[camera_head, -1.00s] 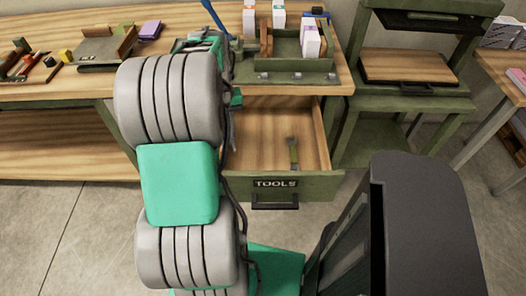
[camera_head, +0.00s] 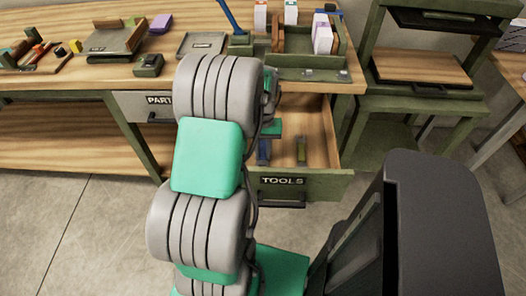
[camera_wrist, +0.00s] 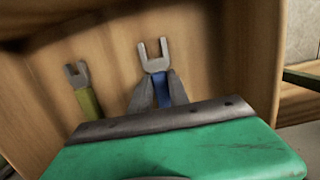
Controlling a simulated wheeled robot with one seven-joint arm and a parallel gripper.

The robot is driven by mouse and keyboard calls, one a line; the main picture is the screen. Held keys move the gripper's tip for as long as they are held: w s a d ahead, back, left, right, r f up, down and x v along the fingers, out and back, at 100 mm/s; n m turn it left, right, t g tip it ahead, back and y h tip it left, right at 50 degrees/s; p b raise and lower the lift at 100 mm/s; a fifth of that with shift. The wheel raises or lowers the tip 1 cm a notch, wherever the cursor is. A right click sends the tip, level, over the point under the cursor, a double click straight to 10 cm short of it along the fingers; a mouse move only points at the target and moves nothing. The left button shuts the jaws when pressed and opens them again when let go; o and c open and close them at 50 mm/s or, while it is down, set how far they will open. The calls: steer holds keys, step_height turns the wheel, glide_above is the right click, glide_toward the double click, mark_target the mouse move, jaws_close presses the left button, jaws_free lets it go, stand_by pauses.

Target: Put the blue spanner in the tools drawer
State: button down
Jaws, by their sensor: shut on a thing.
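The tools drawer (camera_head: 322,187) stands open below the bench, with a TOOLS label on its green front. My gripper (camera_wrist: 158,88) is shut on the blue spanner (camera_wrist: 162,90). In the wrist view the spanner's grey open jaw points away from my gripper, over the wooden inside of the drawer. In the head view the blue spanner (camera_head: 264,150) shows within the drawer's outline, beside my arm; whether it touches the drawer floor I cannot tell. My arm hides the drawer's left part.
A yellow-green spanner (camera_head: 301,150) lies in the drawer, right of the blue one; it also shows in the wrist view (camera_wrist: 88,100). A parts drawer (camera_head: 135,103) is shut at left. The bench holds trays (camera_head: 200,44) and a green caddy (camera_head: 290,62).

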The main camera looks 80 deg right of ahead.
steer(key=c, duration=1.3)
jaws_free()
steer(key=shift+o, duration=0.2)
